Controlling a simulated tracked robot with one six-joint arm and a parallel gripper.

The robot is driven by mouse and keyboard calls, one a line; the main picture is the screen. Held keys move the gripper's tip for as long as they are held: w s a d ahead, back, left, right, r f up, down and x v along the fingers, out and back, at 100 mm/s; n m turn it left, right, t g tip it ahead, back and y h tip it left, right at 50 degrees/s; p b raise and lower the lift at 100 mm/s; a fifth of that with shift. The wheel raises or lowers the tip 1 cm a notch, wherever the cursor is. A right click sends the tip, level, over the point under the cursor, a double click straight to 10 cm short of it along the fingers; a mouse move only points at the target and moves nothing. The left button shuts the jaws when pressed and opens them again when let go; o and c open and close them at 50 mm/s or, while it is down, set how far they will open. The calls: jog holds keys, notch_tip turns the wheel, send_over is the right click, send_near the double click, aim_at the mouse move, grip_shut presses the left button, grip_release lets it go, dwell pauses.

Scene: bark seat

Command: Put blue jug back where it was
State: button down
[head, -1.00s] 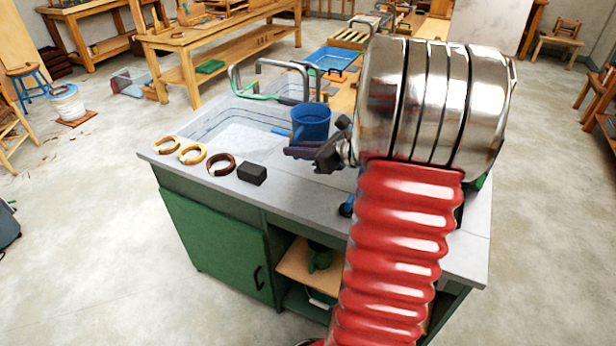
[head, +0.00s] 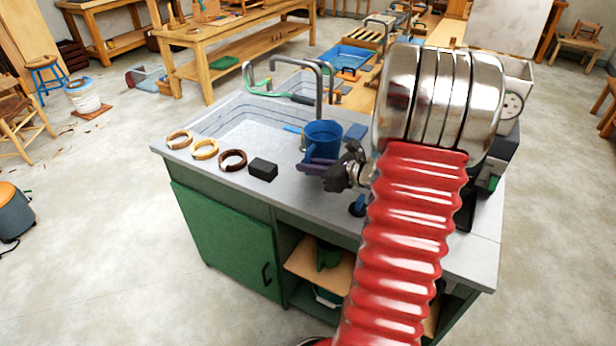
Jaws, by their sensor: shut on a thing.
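The blue jug (head: 323,138) is upright at the sink unit's counter (head: 292,186), near the right end of the sink basin (head: 245,128). My gripper (head: 318,166) is shut on the jug's near lower side, with its purple-grey fingers reaching in from the right. The fingers hide part of the jug's near side. I cannot tell whether the jug's base touches the counter or hangs just above it.
Three rings, one of them (head: 205,149) pale, and a black block (head: 263,169) lie along the counter's left front. A grey tap (head: 318,85) stands behind the jug. A blue block (head: 355,132) lies right of the jug. Counter between block and gripper is clear.

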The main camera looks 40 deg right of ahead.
jog(key=shift+f, duration=1.8)
jog(key=c, duration=1.8)
grip_release()
jog(key=shift+f, duration=0.15)
jog(key=shift+s+d+r, duration=0.1)
jog(key=shift+s+r, duration=0.15)
jog(key=v, duration=1.1)
jog(key=shift+s, duration=0.25)
